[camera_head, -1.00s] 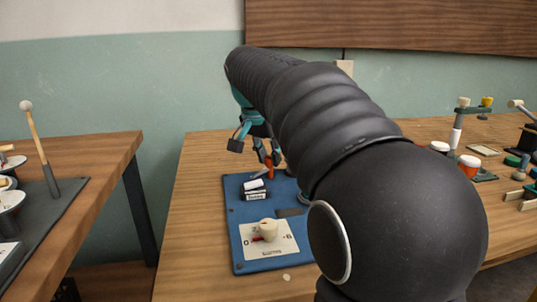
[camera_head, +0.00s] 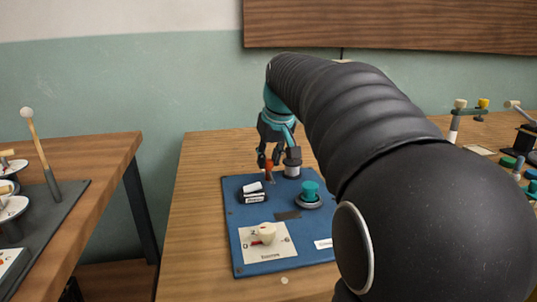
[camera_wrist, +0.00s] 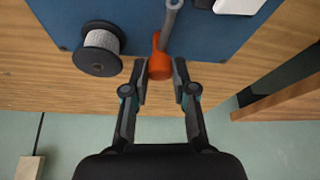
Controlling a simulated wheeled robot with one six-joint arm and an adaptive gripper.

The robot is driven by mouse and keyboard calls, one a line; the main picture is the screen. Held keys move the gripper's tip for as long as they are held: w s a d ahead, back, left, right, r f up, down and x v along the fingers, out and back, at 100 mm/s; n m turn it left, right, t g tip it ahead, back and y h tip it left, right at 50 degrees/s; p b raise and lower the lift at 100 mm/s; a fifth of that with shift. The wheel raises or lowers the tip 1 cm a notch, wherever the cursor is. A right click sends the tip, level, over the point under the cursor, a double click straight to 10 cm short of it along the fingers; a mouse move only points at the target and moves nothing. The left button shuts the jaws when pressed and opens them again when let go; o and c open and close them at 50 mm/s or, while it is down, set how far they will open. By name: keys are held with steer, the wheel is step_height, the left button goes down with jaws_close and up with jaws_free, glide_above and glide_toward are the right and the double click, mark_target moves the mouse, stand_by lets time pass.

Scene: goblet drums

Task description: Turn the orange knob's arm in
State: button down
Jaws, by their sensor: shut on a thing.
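The orange knob (camera_wrist: 159,60) stands near the far edge of the blue board (camera_wrist: 90,12), between my two fingertips in the wrist view. A grey arm (camera_wrist: 170,18) shows beside its orange stem; how the two join is unclear. In the head view the orange knob (camera_head: 269,164) is small and partly covered by my fingers. My gripper (camera_wrist: 160,72) is shut on the orange knob; it also shows in the head view (camera_head: 270,160), coming down from above at the board's far side.
A grey spool (camera_wrist: 101,46) stands close beside my gripper. The board also bears a teal knob (camera_head: 310,190), a white switch (camera_head: 253,190) and a cream dial (camera_head: 266,232). Another table (camera_head: 100,160) with drums is at left; more objects stand at right.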

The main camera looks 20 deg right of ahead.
steer(key=n+y, duration=0.1)
steer(key=n, duration=0.3)
steer(key=shift+d+n+y, duration=0.1)
steer(key=shift+n+y, duration=0.3)
stand_by(0.4)
steer(key=c, duration=0.9)
jaws_free()
steer(key=shift+c, duration=0.2)
steer(key=v, duration=1.2)
steer(key=shift+w, duration=0.3)
steer(key=shift+r, duration=0.1)
